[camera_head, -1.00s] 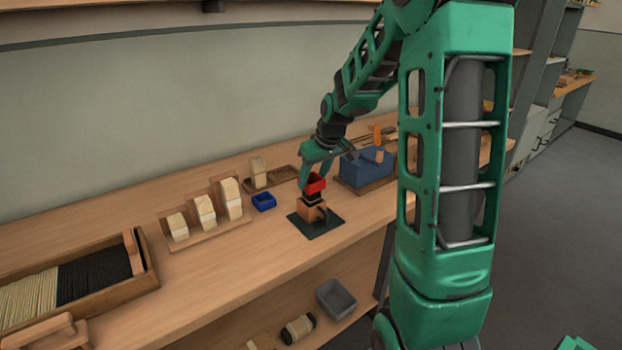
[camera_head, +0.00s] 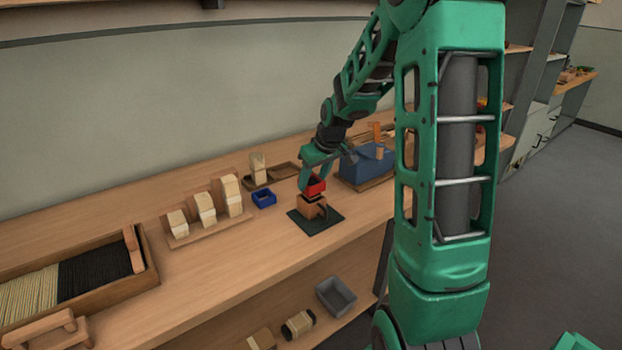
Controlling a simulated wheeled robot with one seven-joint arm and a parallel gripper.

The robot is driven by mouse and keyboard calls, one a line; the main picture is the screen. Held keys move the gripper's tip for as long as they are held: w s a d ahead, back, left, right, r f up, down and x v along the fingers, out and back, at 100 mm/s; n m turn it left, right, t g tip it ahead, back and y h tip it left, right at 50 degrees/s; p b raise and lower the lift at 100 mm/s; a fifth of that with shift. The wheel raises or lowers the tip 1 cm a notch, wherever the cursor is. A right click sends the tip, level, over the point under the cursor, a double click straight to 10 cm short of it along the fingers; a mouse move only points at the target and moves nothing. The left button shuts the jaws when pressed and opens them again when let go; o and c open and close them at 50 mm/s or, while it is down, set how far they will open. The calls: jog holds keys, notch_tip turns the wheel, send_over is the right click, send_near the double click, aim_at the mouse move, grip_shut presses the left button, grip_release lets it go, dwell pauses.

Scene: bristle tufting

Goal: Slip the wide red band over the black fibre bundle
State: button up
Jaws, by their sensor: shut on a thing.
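My gripper (camera_head: 313,176) is shut on the wide red band (camera_head: 316,186). It holds the band upright over the black fibre bundle (camera_head: 313,199). The bundle stands in a brown block (camera_head: 311,209) on a dark green mat (camera_head: 327,224). Only a short dark strip of the bundle shows between the band's lower edge and the block. The view is too small to tell whether the band is around the bundle's top or just above it.
A small blue band (camera_head: 264,198) lies left of the mat. A wooden stand (camera_head: 206,232) holds several pale bundles. A blue box (camera_head: 365,168) stands close behind and right of my gripper. A tray of fibres (camera_head: 150,275) is at far left. The bench front is clear.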

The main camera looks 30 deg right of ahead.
jog(key=shift+f, duration=1.15)
jog(key=o, duration=1.6)
jog(key=shift+c, duration=0.2)
notch_tip(320, 180, up, 11)
dwell(0.9)
dwell(0.5)
